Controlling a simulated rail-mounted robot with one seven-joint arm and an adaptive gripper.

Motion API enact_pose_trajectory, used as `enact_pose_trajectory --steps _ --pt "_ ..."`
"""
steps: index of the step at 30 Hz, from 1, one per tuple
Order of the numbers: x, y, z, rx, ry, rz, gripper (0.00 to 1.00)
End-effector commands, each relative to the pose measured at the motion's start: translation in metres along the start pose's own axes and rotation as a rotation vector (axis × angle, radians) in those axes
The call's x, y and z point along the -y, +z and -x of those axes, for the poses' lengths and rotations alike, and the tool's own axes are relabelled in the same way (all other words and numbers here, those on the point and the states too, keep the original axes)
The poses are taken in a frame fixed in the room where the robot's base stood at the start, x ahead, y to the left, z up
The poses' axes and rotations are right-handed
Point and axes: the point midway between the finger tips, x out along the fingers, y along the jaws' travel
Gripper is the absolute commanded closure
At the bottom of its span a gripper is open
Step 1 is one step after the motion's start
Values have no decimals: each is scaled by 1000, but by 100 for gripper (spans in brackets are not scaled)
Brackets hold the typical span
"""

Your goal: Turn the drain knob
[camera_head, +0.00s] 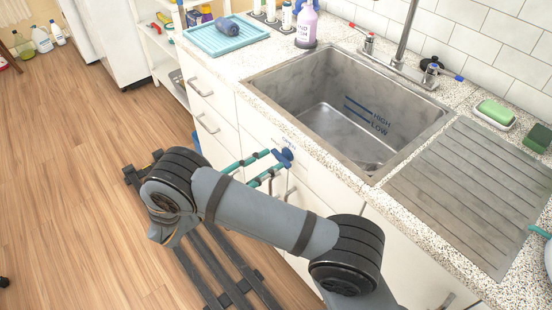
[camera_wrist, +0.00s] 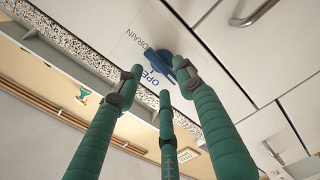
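The blue drain knob (camera_head: 283,157) sits on the white cabinet front below the sink, under the blue word "OPEN". In the wrist view the knob (camera_wrist: 182,68) is near the top middle, beside the words "DRAIN" and "OPEN". My gripper (camera_head: 268,165) has green fingers with dark joints and reaches up to the knob from the left.
The steel sink (camera_head: 280,85) with "HIGH" and "LOW" marks is set in the speckled counter. A ribbed drainboard (camera_head: 465,200) lies to its right. Drawers with metal handles (camera_head: 200,90) are left of the knob. The wooden floor (camera_head: 70,170) at left is largely clear.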

Motion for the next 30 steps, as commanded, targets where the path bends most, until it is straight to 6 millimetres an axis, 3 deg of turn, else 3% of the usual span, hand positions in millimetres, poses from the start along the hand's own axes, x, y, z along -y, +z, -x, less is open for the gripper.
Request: enact_pose_trajectory --steps 6,17,30 --pt "0 0 -26 0 0 2 62" --pt "0 0 -33 -2 -1 2 62" --pt "0 0 -33 -1 -1 1 87"
